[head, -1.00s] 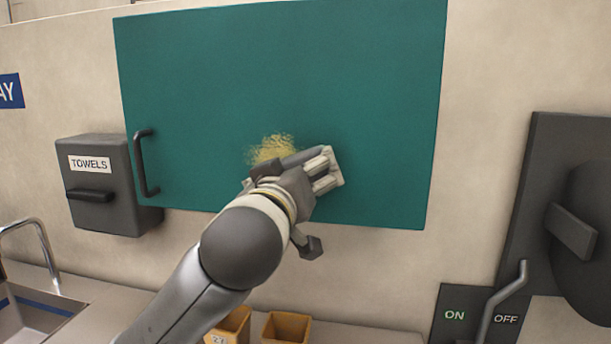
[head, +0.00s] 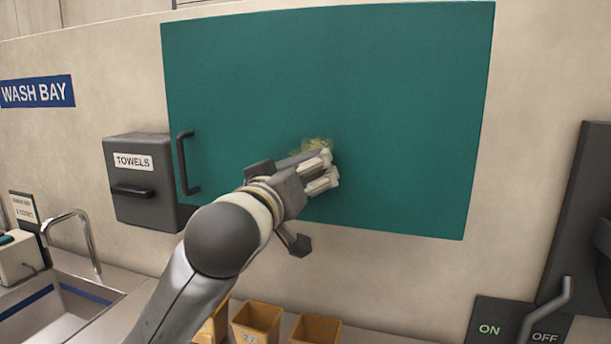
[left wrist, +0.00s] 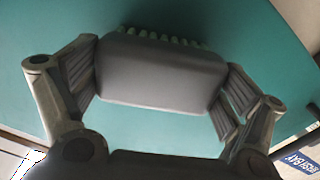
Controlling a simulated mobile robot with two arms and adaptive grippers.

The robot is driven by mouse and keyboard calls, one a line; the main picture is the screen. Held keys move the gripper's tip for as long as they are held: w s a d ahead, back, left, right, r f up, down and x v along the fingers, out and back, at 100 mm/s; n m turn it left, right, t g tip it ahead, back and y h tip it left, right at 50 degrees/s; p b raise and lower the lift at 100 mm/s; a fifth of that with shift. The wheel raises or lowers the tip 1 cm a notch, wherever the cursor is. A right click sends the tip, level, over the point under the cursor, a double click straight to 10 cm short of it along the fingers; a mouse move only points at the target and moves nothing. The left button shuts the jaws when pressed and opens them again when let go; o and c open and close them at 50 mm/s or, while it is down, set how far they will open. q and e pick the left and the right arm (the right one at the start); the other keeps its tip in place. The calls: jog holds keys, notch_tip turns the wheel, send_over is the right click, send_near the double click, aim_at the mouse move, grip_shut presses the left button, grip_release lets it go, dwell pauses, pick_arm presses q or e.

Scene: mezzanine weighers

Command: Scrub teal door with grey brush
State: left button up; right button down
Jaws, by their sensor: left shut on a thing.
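The teal door (head: 390,90) is a wide panel on the wall with a dark handle at its left edge. A small yellowish smear (head: 318,145) shows on its lower middle, partly hidden behind my gripper. My left gripper (head: 326,172) is at the lower middle of the door, over the smear's lower edge. In the left wrist view the grey brush (left wrist: 160,82) sits between its two fingers, and a row of pale bristles shows along its far edge against the teal surface. Whether the bristles touch the door is hard to tell. My right gripper is not in view.
A dark towel dispenser (head: 150,185) juts out left of the door. Below are a sink with a tap (head: 75,225) and several yellow bins (head: 257,318) on the counter. A dark ON/OFF lever panel (head: 490,312) is at the lower right.

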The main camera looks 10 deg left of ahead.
pick_arm(q)
jog(key=shift+w+a, duration=0.2)
jog(key=shift+a, duration=0.85)
jog(key=shift+w+a, duration=0.2)
jog(key=shift+a, duration=0.8)
jog(key=shift+r+p, duration=1.3)
jog(key=shift+p, duration=0.2)
jog(key=shift+s+d+p, duration=0.25)
jog(key=shift+d+p, duration=0.05)
jog(key=shift+d, duration=1.05)
jog(key=shift+s+d+p, duration=0.25)
jog(key=shift+d, duration=1.05)
jog(key=shift+s+d+p, duration=0.1)
jog(key=shift+s+d, duration=0.1)
jog(key=shift+d, duration=0.9)
jog(key=shift+s+d+p, duration=0.1)
jog(key=shift+s+d, duration=0.15)
jog(key=shift+d, duration=0.9)
jog(key=shift+s+d+p, duration=0.1)
jog(key=shift+s+d, duration=0.1)
jog(key=shift+d, duration=0.9)
jog(key=shift+a, duration=0.15)
